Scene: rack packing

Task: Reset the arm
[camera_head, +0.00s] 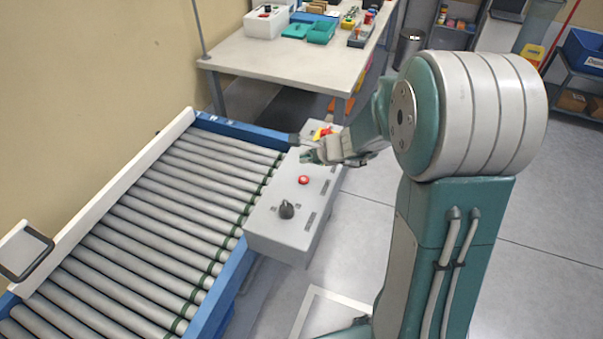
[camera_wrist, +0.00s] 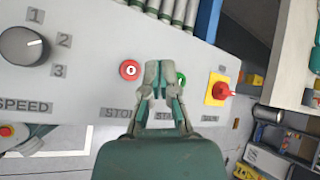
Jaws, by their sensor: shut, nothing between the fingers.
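My gripper (camera_head: 311,156) is over the grey control box (camera_head: 266,226) at the side of the roller conveyor. In the wrist view my gripper (camera_wrist: 160,64) is shut and empty, its fingertips between the red stop button (camera_wrist: 130,70) and a green button (camera_wrist: 181,79) that it partly hides. A black speed knob (camera_wrist: 22,46) marked 1, 2, 3 is at the left. A red rotary switch on a yellow plate (camera_wrist: 217,89) is at the right. I cannot tell whether the fingertips touch the panel.
The roller conveyor (camera_head: 150,215) with blue side rails fills the left. A white table (camera_head: 285,62) with bins and small items stands behind. A shelf with a blue bin (camera_head: 585,50) is at the far right. The grey floor (camera_head: 550,235) at the right is clear.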

